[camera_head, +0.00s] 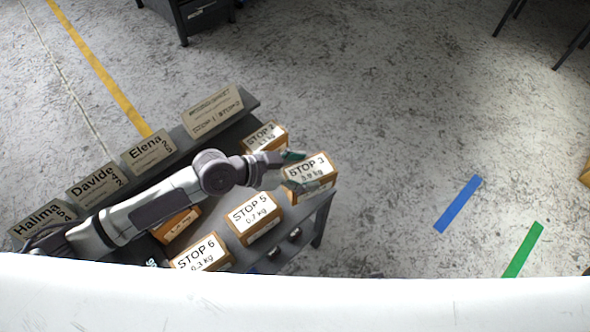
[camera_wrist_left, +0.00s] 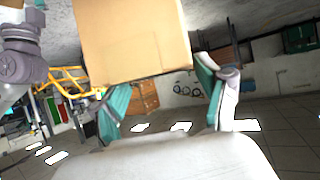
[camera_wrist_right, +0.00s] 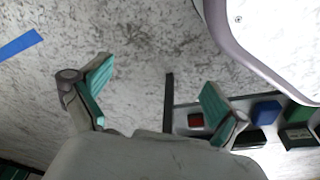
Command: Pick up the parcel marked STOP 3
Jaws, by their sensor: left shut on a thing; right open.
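The parcel marked STOP 3 (camera_head: 312,175) is a brown box with a white label, over the right end of the grey table. My left gripper (camera_head: 288,168) is shut on it from its left side; a green fingertip shows at the label's edge. In the left wrist view the plain brown side of this parcel (camera_wrist_left: 130,40) sits between the two green fingers (camera_wrist_left: 160,88). I cannot tell whether its underside touches the table. My right gripper shows only in the right wrist view (camera_wrist_right: 155,92), open and empty above the floor.
Parcels STOP 5 (camera_head: 253,217) and STOP 6 (camera_head: 203,254) stand nearer on the table, and another parcel (camera_head: 265,136) stands behind. Name cards such as Elena (camera_head: 148,150) line the table's far-left edge. Blue (camera_head: 458,204) and green (camera_head: 523,250) strips mark open floor on the right.

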